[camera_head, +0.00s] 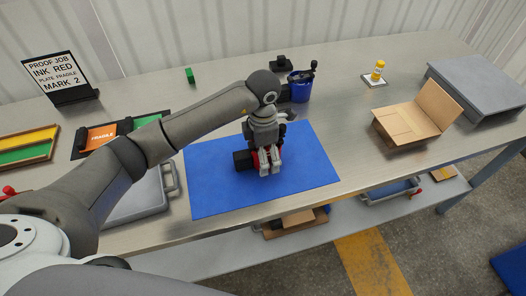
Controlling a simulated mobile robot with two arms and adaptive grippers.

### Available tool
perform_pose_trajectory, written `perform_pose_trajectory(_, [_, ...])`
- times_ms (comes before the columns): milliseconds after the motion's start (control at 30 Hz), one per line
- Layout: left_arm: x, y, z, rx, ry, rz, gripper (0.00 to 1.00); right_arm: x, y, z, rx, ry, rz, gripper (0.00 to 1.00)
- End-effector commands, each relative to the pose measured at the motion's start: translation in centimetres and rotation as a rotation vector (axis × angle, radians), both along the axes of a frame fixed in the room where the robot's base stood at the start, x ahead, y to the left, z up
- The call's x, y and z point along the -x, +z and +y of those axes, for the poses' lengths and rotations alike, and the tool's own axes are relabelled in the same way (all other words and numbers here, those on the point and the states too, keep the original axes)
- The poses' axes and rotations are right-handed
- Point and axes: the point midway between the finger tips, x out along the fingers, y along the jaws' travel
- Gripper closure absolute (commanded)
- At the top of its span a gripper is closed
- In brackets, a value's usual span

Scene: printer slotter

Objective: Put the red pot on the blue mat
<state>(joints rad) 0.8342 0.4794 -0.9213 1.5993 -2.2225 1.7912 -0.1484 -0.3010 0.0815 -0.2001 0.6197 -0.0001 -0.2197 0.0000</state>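The blue mat (212,188) lies flat on the metal table in the middle of the head view. My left gripper (270,168) points down over the mat, its two pale fingertips close together. Red patches (255,159) show right beside and behind the fingers, likely the red pot, which is mostly hidden by the gripper. A black block-like part (242,160) sticks out on the left of the red. I cannot tell whether the fingers grip the red thing, or whether it touches the mat. My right gripper is not in view.
A blue pot (299,88) with a dark handle stands behind the mat. A grey case (145,196) lies left of the mat, near a sign (56,76). The mat's right part is clear.

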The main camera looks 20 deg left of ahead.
Motion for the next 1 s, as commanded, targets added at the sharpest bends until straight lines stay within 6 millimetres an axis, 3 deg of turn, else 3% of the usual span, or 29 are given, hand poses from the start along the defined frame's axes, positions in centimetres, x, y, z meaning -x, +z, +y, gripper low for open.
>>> perform_pose_trajectory(367, [-0.1,0.8,0.0,0.001,0.000,-0.003,0.04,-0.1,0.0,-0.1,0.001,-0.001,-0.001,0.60])
perform_pose_trajectory(800, [-0.1,9.9,0.0,0.000,-0.001,-0.005,0.04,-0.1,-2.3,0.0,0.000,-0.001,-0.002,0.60])
perform_pose_trajectory(1000, [-0.1,11.9,0.0,0.000,0.001,-0.001,0.04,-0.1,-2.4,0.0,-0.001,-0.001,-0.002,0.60])
